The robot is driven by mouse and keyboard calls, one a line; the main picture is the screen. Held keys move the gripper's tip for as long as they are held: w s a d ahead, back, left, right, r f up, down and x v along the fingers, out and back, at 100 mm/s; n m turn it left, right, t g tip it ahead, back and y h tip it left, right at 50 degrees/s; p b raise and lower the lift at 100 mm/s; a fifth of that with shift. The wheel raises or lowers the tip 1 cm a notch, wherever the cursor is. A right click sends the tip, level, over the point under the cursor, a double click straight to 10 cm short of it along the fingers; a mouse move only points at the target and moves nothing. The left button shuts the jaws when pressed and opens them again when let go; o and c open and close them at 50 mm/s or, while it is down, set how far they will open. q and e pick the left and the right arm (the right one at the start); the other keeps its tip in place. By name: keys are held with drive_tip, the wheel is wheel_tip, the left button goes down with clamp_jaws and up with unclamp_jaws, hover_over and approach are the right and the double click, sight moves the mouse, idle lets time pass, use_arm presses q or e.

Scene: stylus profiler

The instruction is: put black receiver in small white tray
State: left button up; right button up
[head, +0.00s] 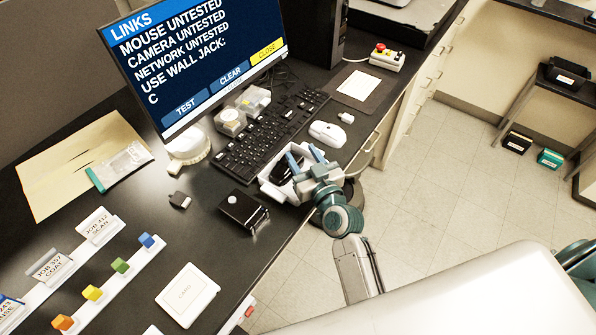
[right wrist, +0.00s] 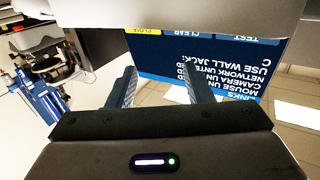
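The black receiver (head: 180,200) is a small dark dongle with a light tip, lying on the black desk in the head view, left of the black box. The small white tray (head: 268,188) sits near the desk's front edge with a dark object (head: 284,168) in it, partly hidden by my gripper. My right gripper (head: 306,158) is over the tray's right side, well to the right of the black receiver. Its two blue fingers are apart, and the right wrist view (right wrist: 160,88) shows nothing between them. My left gripper is not in view.
A black box (head: 243,211) stands between the receiver and the tray. Behind are the keyboard (head: 268,137), white mouse (head: 327,134), a white dongle (head: 346,117) and the monitor (head: 200,60). Colored blocks on a white strip (head: 107,285) and a white card (head: 187,294) lie front left.

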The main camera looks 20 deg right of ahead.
drive_tip(key=shift+s+d+f+b, duration=0.15)
drive_tip(key=shift+s+b, duration=0.15)
drive_tip(key=shift+s, duration=0.15)
drive_tip(key=s+d+b, duration=0.1)
drive_tip(key=s+b, duration=0.3)
drive_tip(key=s, duration=0.5)
drive_tip(key=shift+s+r, duration=0.2)
drive_tip(key=shift+s, duration=0.2)
drive_tip(key=shift+f, duration=0.15)
